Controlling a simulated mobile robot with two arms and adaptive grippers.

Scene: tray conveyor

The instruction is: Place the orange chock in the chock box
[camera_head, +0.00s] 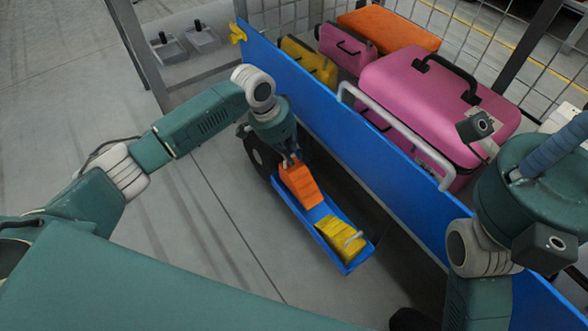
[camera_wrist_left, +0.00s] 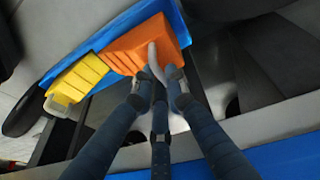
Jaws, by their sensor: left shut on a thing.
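The orange chock (camera_head: 300,186) is a ribbed wedge at the upper end of the blue chock box (camera_head: 350,263). In the left wrist view the orange chock (camera_wrist_left: 140,48) lies over the box (camera_wrist_left: 92,42). My left gripper (camera_head: 290,161) reaches down from above and is shut on the chock's pale handle, which also shows between the fingers (camera_wrist_left: 158,80) in the left wrist view. Whether the chock rests on the box floor is hard to tell. A yellow chock (camera_head: 340,238) lies in the lower end of the box, and it also shows in the left wrist view (camera_wrist_left: 78,78). My right gripper is not in view.
The blue side panel (camera_head: 310,90) of a cart runs beside the box, with a white handrail (camera_head: 400,130). Behind it lie a pink suitcase (camera_head: 430,95), a yellow case (camera_head: 308,60) and an orange case (camera_head: 390,28). A dark wheel (camera_head: 262,155) stands next to the box. Open floor lies left.

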